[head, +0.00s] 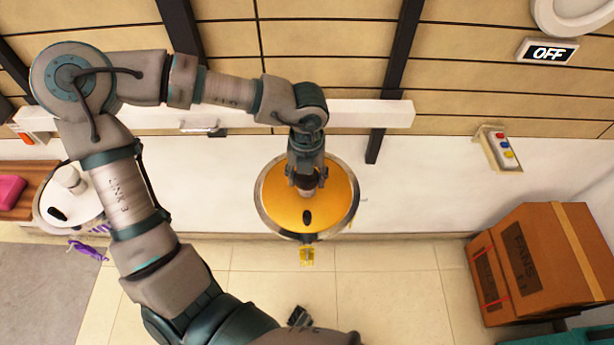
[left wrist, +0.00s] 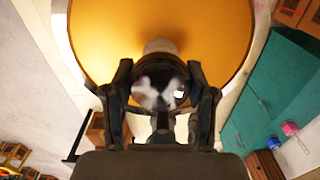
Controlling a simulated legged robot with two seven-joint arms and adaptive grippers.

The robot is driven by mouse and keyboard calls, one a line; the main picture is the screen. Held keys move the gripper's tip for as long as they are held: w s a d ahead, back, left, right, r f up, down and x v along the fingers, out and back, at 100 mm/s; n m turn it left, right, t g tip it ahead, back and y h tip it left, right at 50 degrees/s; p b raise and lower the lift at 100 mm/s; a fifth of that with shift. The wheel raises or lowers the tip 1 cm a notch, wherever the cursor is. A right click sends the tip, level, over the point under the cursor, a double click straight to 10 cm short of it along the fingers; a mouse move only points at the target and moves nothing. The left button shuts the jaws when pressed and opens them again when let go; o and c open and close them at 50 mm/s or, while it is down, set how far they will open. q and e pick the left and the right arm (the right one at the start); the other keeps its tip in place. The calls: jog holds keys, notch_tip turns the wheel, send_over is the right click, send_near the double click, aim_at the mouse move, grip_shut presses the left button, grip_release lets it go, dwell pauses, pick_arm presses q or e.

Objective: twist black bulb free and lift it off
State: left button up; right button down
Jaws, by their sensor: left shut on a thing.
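A round yellow disc (head: 335,205) with a dark rim hangs in the middle of the head view. It also fills the top of the left wrist view (left wrist: 215,30). My left gripper (head: 307,187) is over the upper half of the disc, its fingers closed around a dark, glossy bulb (left wrist: 158,88). In the left wrist view, a pale round socket (left wrist: 159,46) on the disc shows just beyond the bulb. I cannot tell whether bulb and socket still touch. A small black piece (head: 306,217) shows on the disc below the gripper. My right gripper does not show.
A white round plate (head: 85,208) with a white cylinder (head: 70,178) and a black piece (head: 57,214) is at left. Cardboard boxes (head: 540,260) stand at right. An OFF sign (head: 548,52) and a button panel (head: 500,148) are at upper right. The tiled floor (head: 390,285) before the boxes looks clear.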

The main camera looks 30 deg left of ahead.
pick_arm(q)
jog(key=shift+f+n+b, duration=0.15)
jog(key=shift+n+b, duration=0.9)
jog(key=shift+n, duration=0.45)
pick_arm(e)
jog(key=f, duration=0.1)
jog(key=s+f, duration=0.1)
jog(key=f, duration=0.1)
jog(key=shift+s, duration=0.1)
pick_arm(q)
jog(key=shift+r, duration=0.25)
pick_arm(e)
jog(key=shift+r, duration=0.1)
pick_arm(q)
jog(key=shift+r+p, duration=0.4)
jog(key=shift+r, duration=1.25)
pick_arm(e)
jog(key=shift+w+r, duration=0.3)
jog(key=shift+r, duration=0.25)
pick_arm(q)
jog(key=shift+r, duration=0.15)
